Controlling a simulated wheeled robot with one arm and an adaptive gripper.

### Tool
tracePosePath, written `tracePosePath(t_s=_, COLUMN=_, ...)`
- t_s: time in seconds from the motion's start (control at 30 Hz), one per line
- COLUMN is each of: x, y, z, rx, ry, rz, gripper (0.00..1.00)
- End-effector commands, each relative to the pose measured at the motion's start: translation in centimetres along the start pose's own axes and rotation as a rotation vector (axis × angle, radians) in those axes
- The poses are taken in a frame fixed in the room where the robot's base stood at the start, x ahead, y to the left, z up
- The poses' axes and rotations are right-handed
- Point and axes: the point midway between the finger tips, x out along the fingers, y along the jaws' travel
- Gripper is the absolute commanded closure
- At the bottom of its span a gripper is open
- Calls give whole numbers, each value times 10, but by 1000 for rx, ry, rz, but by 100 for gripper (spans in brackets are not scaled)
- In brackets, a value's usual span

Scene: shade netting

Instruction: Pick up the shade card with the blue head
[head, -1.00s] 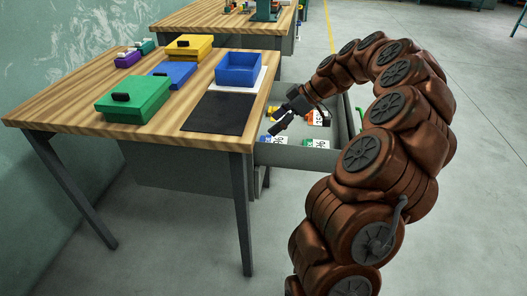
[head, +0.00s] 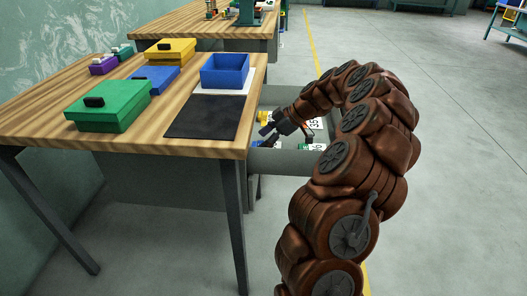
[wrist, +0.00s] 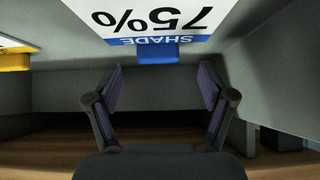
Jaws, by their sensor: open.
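The shade card (wrist: 160,20) with the blue head (wrist: 158,53) is at the top of the wrist view. It is white with upside-down black "75%" and a blue band reading "SHADE". My gripper (wrist: 160,82) is open and empty, its two fingers spread on either side below the blue head, with the head lined up near the middle of the gap. In the head view my gripper (head: 270,133) reaches down into the open grey drawer (head: 285,161). My arm and gripper hide much of the drawer there, and I cannot clearly pick out the blue-headed card.
A yellow piece (wrist: 14,58) lies at the left in the wrist view, close to the drawer wall. Other cards, one with an orange head, show partly in the drawer. The workbench (head: 50,140) beside it holds a blue open box (head: 225,75), a black mat (head: 205,117) and lidded boxes.

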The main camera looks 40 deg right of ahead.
Motion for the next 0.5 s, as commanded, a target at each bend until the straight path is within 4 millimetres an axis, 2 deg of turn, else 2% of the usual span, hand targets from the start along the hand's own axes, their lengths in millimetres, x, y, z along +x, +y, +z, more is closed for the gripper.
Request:
tracePosePath(t_s=0.1, x=18, y=2, z=3, rx=1, ry=-2, rz=-2, gripper=19)
tracePosePath(t_s=0.2, x=28, y=2, z=2, rx=1, ry=1, rz=-1, gripper=19)
tracePosePath(t_s=0.47, x=30, y=3, z=2, rx=2, ry=1, rz=3, gripper=19)
tracePosePath(t_s=0.5, x=30, y=3, z=2, rx=2, ry=1, rz=3, gripper=22)
